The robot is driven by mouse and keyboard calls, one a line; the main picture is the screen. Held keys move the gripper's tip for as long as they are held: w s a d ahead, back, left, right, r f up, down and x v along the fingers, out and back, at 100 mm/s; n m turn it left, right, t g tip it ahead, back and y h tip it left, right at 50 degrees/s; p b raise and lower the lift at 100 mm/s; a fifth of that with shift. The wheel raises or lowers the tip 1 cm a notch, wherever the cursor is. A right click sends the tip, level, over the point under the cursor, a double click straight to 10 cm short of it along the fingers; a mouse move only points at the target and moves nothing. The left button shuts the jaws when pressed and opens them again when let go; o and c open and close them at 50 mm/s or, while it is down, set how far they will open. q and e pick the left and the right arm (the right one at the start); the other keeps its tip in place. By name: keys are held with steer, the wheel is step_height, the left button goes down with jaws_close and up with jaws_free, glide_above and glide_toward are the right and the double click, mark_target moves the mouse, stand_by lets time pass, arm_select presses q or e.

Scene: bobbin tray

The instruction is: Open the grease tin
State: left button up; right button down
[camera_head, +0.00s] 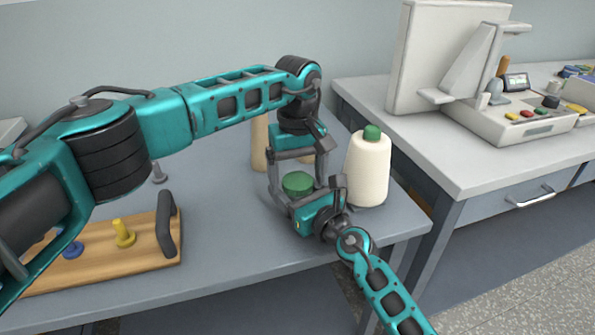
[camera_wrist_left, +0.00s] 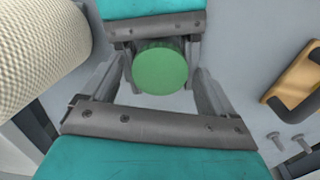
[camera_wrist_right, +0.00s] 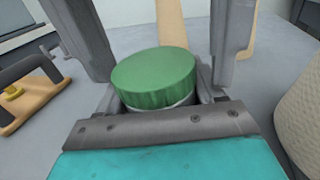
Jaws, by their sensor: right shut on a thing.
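The grease tin, with a round green lid (camera_head: 298,183), stands upright on the grey table. Its pale body shows just under the lid in the right wrist view (camera_wrist_right: 155,80). My right gripper (camera_head: 302,192) is shut on the tin's body from the front, a finger on each side below the lid. My left gripper (camera_head: 296,172) points down over the tin, its fingers spread apart. In the left wrist view the lid (camera_wrist_left: 160,66) shows between those fingers, with gaps at its sides. The lid appears seated on the tin.
A cream thread cone (camera_head: 368,168) with a green top stands close to the right of both grippers. A wooden cylinder (camera_head: 259,145) stands behind them. A wooden tray (camera_head: 130,258) with a dark handle and coloured bobbins lies left. A second bench (camera_head: 440,165) with a machine is at right.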

arm_select(q)
steer(key=c, duration=1)
steer(key=n, duration=1)
steer(key=o, duration=1.2)
steer(key=shift+s, duration=0.1)
steer(key=shift+r, duration=0.1)
